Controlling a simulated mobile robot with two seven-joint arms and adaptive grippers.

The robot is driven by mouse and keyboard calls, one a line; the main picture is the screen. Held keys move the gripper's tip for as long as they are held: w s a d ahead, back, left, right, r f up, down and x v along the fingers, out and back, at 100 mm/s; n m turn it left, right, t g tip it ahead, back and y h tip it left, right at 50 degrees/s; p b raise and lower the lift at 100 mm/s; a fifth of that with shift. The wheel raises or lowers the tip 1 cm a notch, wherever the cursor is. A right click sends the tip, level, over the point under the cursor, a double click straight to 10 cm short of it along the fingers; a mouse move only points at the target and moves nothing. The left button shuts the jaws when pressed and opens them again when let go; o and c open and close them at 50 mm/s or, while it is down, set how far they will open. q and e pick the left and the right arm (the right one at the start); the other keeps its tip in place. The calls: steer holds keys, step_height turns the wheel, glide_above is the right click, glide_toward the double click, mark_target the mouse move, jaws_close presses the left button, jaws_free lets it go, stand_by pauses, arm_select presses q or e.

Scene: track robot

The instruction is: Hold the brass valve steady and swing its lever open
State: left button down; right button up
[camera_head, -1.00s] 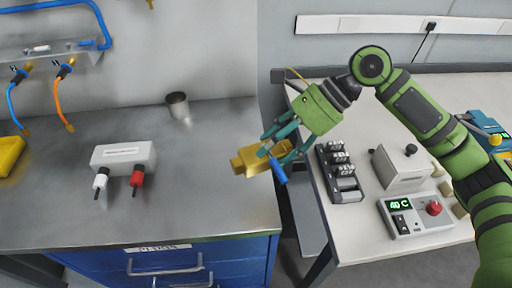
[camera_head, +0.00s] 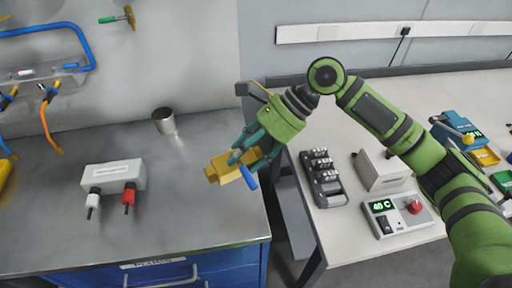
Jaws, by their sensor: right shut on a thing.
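My right gripper (camera_head: 243,157) is shut on the yellow-gold brass valve (camera_head: 220,168). It holds the valve in the air over the right part of the metal workbench (camera_head: 60,235). The valve's blue lever (camera_head: 249,178) hangs down and slightly right from the body, close beside the gripper fingers. The fingers cover part of the valve, so how the lever joins it is hidden. My left gripper is not in view.
A white box (camera_head: 114,175) with a white and a red plug and a metal cup (camera_head: 164,121) stand on the workbench. A black rack (camera_head: 323,178), a grey box (camera_head: 381,170) and a display unit reading 40 C (camera_head: 398,214) occupy the right table. The front middle of the workbench is clear.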

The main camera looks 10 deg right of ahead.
steer(key=shift+w+a+r+p, duration=0.1)
steer(key=shift+w+a+p, duration=0.35)
steer(key=shift+a, duration=0.25)
steer(key=shift+w+a+p, duration=0.3)
steer(key=shift+a+p, duration=0.3)
steer(key=shift+a, duration=0.15)
steer(key=shift+w+a+r+p, duration=0.1)
steer(key=shift+w+a+p, duration=0.35)
steer(key=shift+a, duration=0.25)
steer(key=a, duration=0.1)
steer(key=w+a+p, duration=0.1)
steer(key=shift+w+a+f, duration=0.2)
steer(key=shift+a, duration=0.2)
steer(key=shift+f, duration=5.15)
steer(key=shift+s+d+f+b, duration=0.1)
steer(key=shift+b, duration=0.2)
